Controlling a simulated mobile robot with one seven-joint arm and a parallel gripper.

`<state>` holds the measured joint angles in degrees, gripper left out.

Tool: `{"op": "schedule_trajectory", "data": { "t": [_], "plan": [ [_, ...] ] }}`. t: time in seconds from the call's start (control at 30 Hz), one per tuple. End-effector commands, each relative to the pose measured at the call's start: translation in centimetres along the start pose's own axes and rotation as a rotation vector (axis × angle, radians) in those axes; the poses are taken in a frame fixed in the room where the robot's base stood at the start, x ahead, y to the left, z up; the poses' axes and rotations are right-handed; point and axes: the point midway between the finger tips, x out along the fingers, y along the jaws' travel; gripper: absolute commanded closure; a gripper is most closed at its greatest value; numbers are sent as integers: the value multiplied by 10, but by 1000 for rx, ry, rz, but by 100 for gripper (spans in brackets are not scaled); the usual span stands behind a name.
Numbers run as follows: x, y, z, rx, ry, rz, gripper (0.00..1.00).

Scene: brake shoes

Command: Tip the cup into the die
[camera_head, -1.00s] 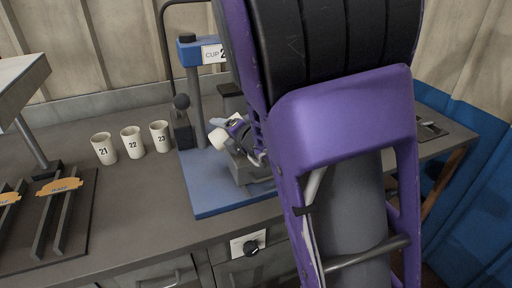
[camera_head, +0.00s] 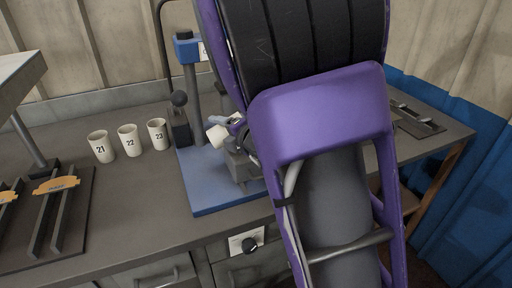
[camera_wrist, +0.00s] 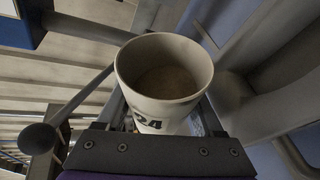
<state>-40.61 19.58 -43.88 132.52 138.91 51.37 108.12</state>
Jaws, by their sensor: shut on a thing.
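My gripper (camera_head: 236,124) is shut on a white cup (camera_head: 217,136) over the blue press's base. In the head view the cup looks tipped sideways, with its mouth hidden. The wrist view shows the same cup (camera_wrist: 150,104), marked 24, with its round mouth and a brownish inside; I cannot tell how full it is. A grey block (camera_head: 240,166), which looks like the die, sits on the blue base just below and right of the cup. My arm hides part of it, and its cavity is not visible. No pouring shows.
The blue press (camera_head: 188,50) has a ball-ended lever (camera_head: 180,99) left of the cup. Cups 21 (camera_head: 101,147), 22 (camera_head: 130,140) and 23 (camera_head: 158,134) stand left on the bench. A rack (camera_head: 62,220) with orange-tagged pieces lies at far left. Bench between is clear.

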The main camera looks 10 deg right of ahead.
Motion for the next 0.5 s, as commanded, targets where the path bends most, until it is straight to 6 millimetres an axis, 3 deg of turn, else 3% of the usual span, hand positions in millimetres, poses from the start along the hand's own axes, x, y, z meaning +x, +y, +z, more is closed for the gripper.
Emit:
{"op": "schedule_trajectory", "data": {
  "t": [0.5],
  "plan": [
    [0,-2,0,63,14,28,95]
  ]
}}
